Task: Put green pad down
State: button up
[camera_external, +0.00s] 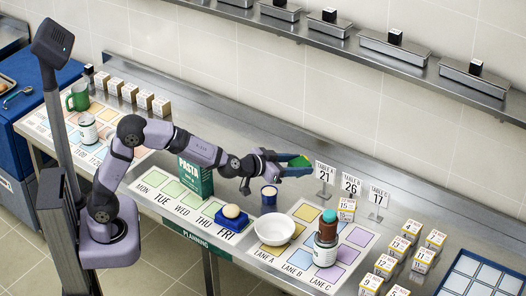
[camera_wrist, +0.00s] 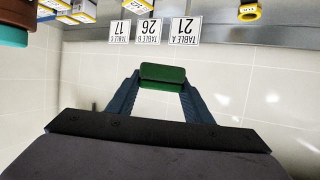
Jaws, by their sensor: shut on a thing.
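My gripper (camera_external: 290,165) is shut on the green pad (camera_external: 299,161) and holds it in the air above the steel counter, left of the table number signs. In the wrist view the green pad (camera_wrist: 163,76) sits between the two blue fingers of my gripper (camera_wrist: 162,84), touching both. Nothing shows beneath the pad in the wrist view except the pale wall tiles, so the hand points roughly level.
A small cup (camera_external: 269,197) and a white bowl (camera_external: 274,230) stand below the hand. Table signs (camera_external: 325,172) stand to its right. A pasta box (camera_external: 196,177) is to the left, and numbered boxes (camera_external: 399,247) are at the right. A steel shelf (camera_external: 345,46) runs along the wall above.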

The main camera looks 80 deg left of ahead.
jog(key=w+a+r+n+g+y+b, duration=0.1)
jog(key=w+a+n+y, duration=0.2)
jog(key=n+g+y+b, duration=0.3)
jog(key=n+g+y, duration=0.1)
jog(key=n+g, duration=0.25)
send_over(301, 212)
notch_tip(301, 212, down, 10)
jog(key=shift+d+f+y, duration=0.1)
jog(key=shift+f+y, duration=0.2)
jog(key=shift+f, duration=0.25)
jog(key=shift+f+p, duration=1)
jog(key=shift+f, duration=3.85)
jog(key=shift+f, duration=0.35)
